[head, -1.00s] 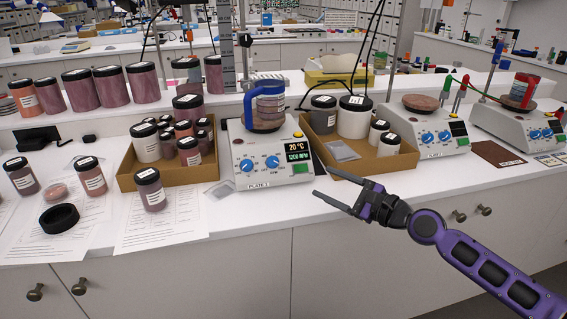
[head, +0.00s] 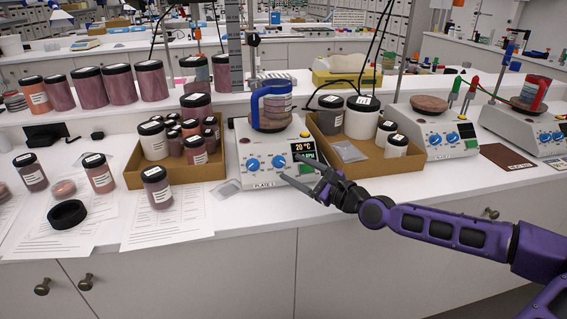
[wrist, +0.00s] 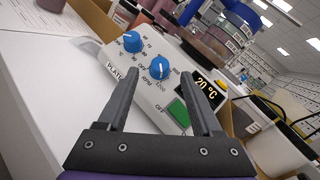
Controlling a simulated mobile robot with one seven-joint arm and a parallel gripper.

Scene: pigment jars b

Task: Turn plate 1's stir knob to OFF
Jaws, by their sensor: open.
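Plate 1 (head: 262,185) is a white hotplate with two blue knobs on its sloped front. The stir knob (head: 279,161) is the right one, beside the display; in the wrist view this knob (wrist: 158,67) has RPM print below it and a pale pointer line. The temperature knob (head: 252,164) is to its left. The display (head: 303,149) reads 20 °C; its lower line is partly covered by my gripper. My gripper (head: 290,168) is open and empty in front of the panel's right part. In the wrist view the stir knob appears between the fingertips (wrist: 160,76); I see no contact.
A blue-handled vessel (head: 271,106) stands on plate 1. A cardboard tray of jars (head: 217,170) is at its left, another cardboard tray (head: 372,172) at its right. A small packet (head: 227,188) lies by its front left corner.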

